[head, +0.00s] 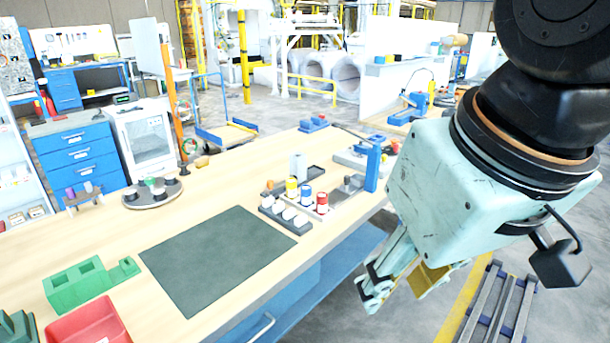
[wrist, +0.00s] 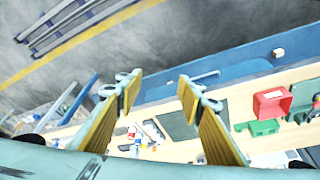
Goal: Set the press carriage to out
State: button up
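A small press with a blue upright post (head: 372,168) stands near the right end of the wooden workbench in the head view. A grey block (head: 352,183) sits at its foot on a light base plate; I cannot tell for sure whether this is the carriage or which position it is in. My gripper (head: 398,290) hangs beyond the bench's front edge, right of and nearer than the press, apart from it. In the wrist view my gripper (wrist: 160,88) is open, with its two yellow-padded fingers wide apart and nothing between them.
A row of white, yellow, blue and red spools (head: 305,195) stands left of the press. A dark green mat (head: 215,258) lies mid-bench. Green blocks (head: 78,285) and a red bin (head: 88,325) are at the near left. A grey rack (head: 498,305) stands on the floor.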

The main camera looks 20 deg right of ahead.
jog(key=shift+c, duration=1.3)
jog(key=w+d+r+m+g+p, duration=0.1)
jog(key=w+r+p, duration=0.3)
jog(key=w, duration=0.5)
jog(key=w+d+r+m+p, duration=0.2)
jog(key=w+r, duration=0.4)
jog(key=w, duration=0.3)
jog(key=m+g+p, duration=0.3)
jog(key=m+p, duration=0.6)
jog(key=p, duration=0.8)
send_over(347, 176)
notch_tip(347, 176, down, 18)
jog(key=shift+s, duration=0.1)
jog(key=shift+f+p, duration=0.3)
jog(key=shift+f, duration=6.5)
